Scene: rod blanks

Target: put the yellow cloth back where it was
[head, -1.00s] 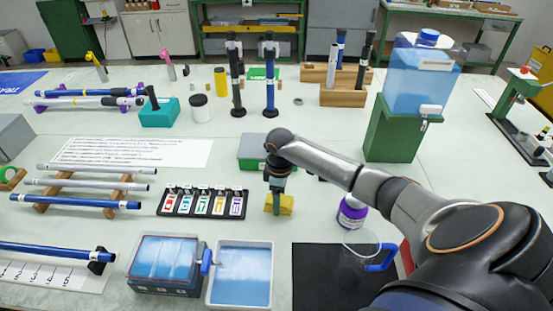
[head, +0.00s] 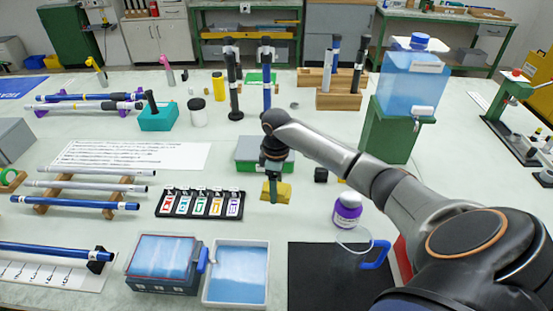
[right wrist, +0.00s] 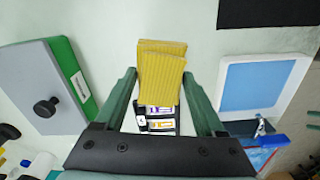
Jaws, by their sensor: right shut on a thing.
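The yellow cloth (head: 284,192) is a small folded, ribbed pad. My right gripper (head: 272,186) is shut on it, pointing down just in front of the grey-and-green box (head: 252,148). I cannot tell for sure how far the cloth is above the table. In the right wrist view the cloth (right wrist: 162,75) sits between the green fingers of the gripper (right wrist: 160,78) and sticks out past their tips. My left gripper is not in view.
Left of the cloth is the black rack of coloured labels (head: 200,214). Bare table lies between.

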